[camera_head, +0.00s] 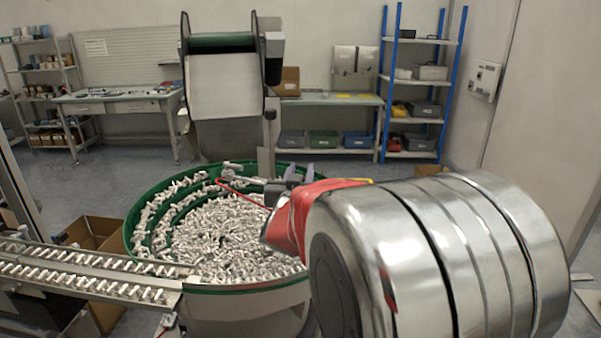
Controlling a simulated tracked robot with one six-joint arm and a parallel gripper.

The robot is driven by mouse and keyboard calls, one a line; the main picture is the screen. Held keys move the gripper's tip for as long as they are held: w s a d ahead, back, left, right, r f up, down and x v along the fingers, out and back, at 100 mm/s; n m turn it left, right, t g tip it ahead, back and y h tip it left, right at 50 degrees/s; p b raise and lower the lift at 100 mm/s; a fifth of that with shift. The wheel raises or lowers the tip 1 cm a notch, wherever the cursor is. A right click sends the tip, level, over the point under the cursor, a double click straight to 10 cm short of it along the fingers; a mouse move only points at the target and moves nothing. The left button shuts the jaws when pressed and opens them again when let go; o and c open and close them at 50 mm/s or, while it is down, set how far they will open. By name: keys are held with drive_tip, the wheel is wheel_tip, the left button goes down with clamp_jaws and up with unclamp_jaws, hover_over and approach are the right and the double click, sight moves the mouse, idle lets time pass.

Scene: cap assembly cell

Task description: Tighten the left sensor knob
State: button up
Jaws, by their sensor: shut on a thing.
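My gripper (290,183) is at the far right part of the green bowl feeder (134,222), beyond my red-covered wrist and shiny metal arm. It is shut on what appears to be the left sensor knob, by the small dark and grey sensor parts there. The knob itself is hidden by the fingers and wrist, so its seating cannot be seen. A grey sensor fitting (232,170) sits at the bowl's far rim, left of my gripper. A thin red cable (240,195) loops from near it toward my wrist.
The bowl is full of small white-grey parts (215,225). A metal track (90,275) with parts leads off left. A cardboard box (95,235) stands left. Benches and shelves line the back wall.

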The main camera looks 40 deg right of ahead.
drive_tip(key=c, duration=0.4)
drive_tip(key=shift+o, duration=0.2)
drive_tip(key=shift+s+d+m+g+h, duration=0.15)
drive_tip(key=shift+m+g+h, duration=0.55)
drive_tip(key=shift+g, duration=0.1)
drive_tip(key=o, duration=1)
drive_tip(key=shift+o, duration=0.2)
drive_tip(key=v, duration=1.3)
drive_tip(key=shift+s+a, duration=0.2)
drive_tip(key=shift+a, duration=0.1)
drive_tip(key=shift+s, duration=0.15)
